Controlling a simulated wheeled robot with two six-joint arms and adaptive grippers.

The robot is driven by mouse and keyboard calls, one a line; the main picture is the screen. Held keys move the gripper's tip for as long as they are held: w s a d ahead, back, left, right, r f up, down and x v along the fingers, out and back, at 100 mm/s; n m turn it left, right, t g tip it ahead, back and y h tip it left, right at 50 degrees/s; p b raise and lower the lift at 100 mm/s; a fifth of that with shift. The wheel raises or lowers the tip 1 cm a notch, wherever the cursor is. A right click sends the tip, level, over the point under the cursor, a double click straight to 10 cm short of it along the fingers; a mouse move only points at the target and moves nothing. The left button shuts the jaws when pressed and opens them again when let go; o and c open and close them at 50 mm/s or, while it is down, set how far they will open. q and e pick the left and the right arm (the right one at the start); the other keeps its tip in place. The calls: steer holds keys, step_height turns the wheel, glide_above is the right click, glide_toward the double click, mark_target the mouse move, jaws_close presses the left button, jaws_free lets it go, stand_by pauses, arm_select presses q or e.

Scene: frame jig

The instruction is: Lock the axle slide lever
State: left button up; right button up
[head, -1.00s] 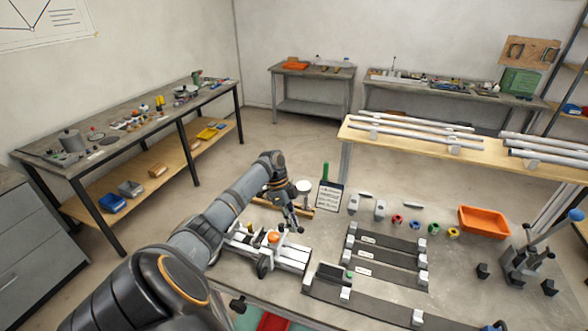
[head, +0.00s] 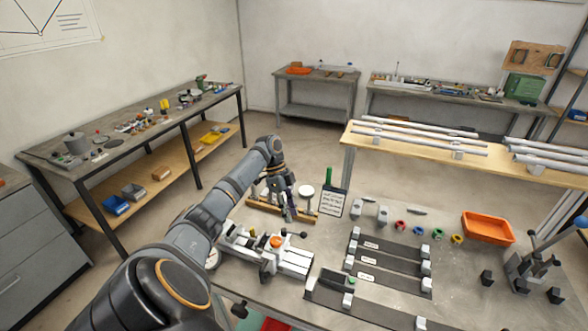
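The white and grey axle slide fixture (head: 295,262) sits on the near workbench, left of centre, with an orange knob (head: 277,242) on top. A small lever with a black ball end (head: 303,235) sticks out at its far right side. My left gripper (head: 289,212) points down just behind the fixture, over a wooden rack (head: 262,206), apart from the ball end in the picture. Its fingers are small and dark against the tools there, so I cannot tell whether they are open or hold anything. My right gripper is not in view.
Dark flat bars in white end blocks (head: 390,262) lie right of the fixture. A small sign (head: 333,202), coloured rings (head: 400,225) and an orange bin (head: 487,227) stand farther back. A blue-handled press (head: 540,265) is at the right. Bare bench top lies between them.

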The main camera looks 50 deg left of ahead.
arm_select(q)
steer(key=v, duration=0.5)
steer(key=shift+a+r, duration=0.2)
steer(key=shift+r, duration=0.15)
